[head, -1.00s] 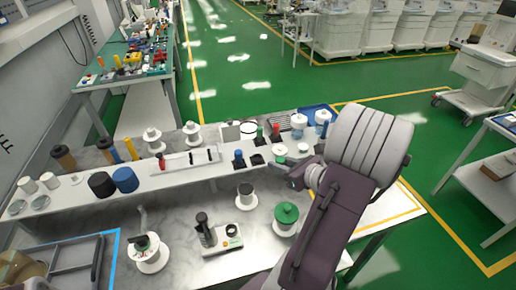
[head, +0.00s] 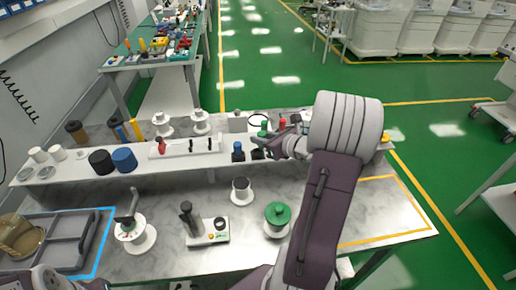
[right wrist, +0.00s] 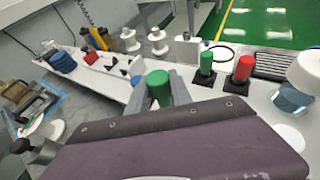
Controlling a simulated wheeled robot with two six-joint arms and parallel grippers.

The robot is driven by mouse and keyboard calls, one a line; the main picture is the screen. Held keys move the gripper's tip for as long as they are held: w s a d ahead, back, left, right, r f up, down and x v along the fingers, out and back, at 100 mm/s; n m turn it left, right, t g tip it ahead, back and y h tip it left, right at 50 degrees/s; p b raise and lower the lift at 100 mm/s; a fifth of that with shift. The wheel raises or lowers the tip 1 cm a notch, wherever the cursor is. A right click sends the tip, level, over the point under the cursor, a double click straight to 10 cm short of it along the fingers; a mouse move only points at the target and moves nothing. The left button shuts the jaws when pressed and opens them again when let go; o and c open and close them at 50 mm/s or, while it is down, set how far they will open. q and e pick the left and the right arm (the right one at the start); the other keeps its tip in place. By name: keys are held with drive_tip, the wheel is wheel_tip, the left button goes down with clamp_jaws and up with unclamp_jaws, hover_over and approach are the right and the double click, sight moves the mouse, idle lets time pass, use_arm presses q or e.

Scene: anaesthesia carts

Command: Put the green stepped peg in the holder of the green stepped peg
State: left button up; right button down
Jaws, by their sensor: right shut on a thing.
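My right gripper (head: 263,149) is over the raised shelf in the head view. In the right wrist view its two fingers (right wrist: 158,92) are shut on a green peg (right wrist: 157,84), held upright between them. The head view does not clearly show the held peg behind the gripper. A black holder (head: 257,154) is by the fingertips in the head view, beside a blue peg (head: 238,150); whether the held peg touches it cannot be told. Another green peg (right wrist: 206,64) stands in a black base beside a red peg (right wrist: 243,68). My left gripper does not show.
A white tray (head: 176,150) with small parts lies left of the gripper on the shelf (head: 75,171). Black and blue cylinders (head: 124,159) stand farther left. A blue-edged tray (head: 97,255) is at lower left.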

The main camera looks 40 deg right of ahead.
drive_tip(key=w, duration=0.1)
drive_tip(key=w+f, duration=0.1)
drive_tip(key=w, duration=0.1)
drive_tip(key=shift+d+f, duration=0.25)
drive_tip(key=shift+f, duration=0.1)
wheel_tip(320, 180, down, 3)
drive_tip(key=shift+s+f, duration=0.15)
drive_tip(key=shift+f, duration=0.4)
drive_tip(key=shift+b, duration=0.4)
drive_tip(key=c, duration=1.1)
unclamp_jaws()
drive_tip(key=shift+f, duration=0.1)
drive_tip(key=shift+c, duration=0.2)
